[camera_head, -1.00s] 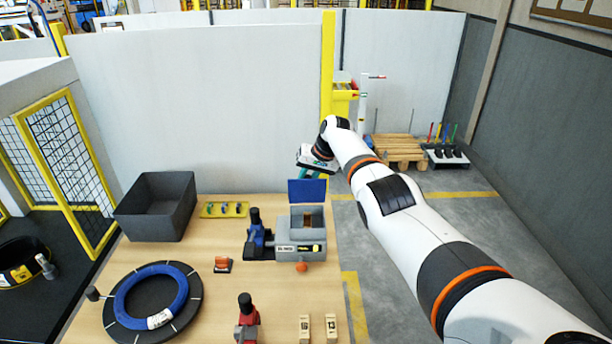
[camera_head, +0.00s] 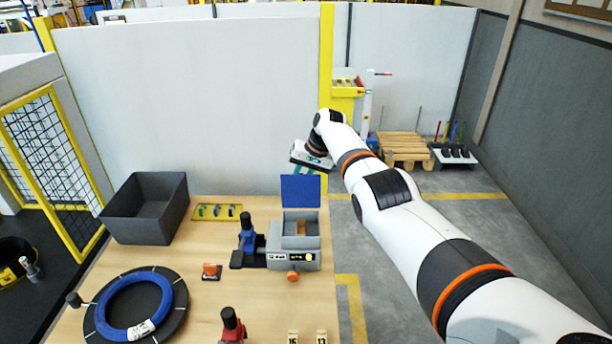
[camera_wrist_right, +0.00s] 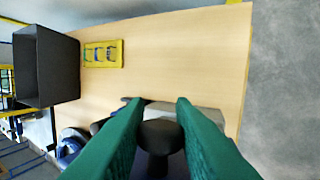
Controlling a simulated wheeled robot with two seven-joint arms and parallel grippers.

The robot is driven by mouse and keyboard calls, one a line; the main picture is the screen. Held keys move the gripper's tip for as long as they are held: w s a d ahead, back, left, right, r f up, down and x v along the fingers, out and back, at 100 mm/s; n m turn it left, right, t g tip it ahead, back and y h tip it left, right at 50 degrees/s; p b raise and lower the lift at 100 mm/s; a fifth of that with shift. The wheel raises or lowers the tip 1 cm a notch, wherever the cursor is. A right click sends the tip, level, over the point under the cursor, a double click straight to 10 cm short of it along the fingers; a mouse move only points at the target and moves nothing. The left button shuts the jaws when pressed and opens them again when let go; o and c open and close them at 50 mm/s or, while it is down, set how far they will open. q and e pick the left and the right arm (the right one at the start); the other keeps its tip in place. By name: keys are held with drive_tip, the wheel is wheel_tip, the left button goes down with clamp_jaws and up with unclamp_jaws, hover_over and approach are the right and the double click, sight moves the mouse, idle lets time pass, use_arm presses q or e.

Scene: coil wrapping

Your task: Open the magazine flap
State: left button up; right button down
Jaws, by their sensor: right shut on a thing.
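The magazine is a grey box-like unit (camera_head: 306,257) on the table, with its top compartment open to view. Its blue flap (camera_head: 300,191) stands raised at the back edge. My right gripper (camera_head: 302,170) is just behind and above the flap's top edge, and its fingertips are mostly hidden by the flap. In the right wrist view, the green fingers (camera_wrist_right: 157,103) are on either side of a dark round knob (camera_wrist_right: 161,136) and shut on it. I cannot see how the knob joins the flap. My left gripper is out of view.
A dark bin (camera_head: 147,222) and a yellow tray (camera_head: 215,212) stand on the table's left. A blue coil (camera_head: 136,307) lies on a round black plate at the front left. A blue clamp (camera_head: 247,238) adjoins the magazine. A red tool (camera_head: 232,325) stands in front.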

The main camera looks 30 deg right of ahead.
drive_tip(key=shift+f, duration=0.15)
drive_tip(key=c, duration=1.3)
unclamp_jaws()
drive_tip(key=shift+w+d, duration=0.1)
drive_tip(key=shift+v, duration=5.95)
drive_tip(key=shift+f, duration=0.1)
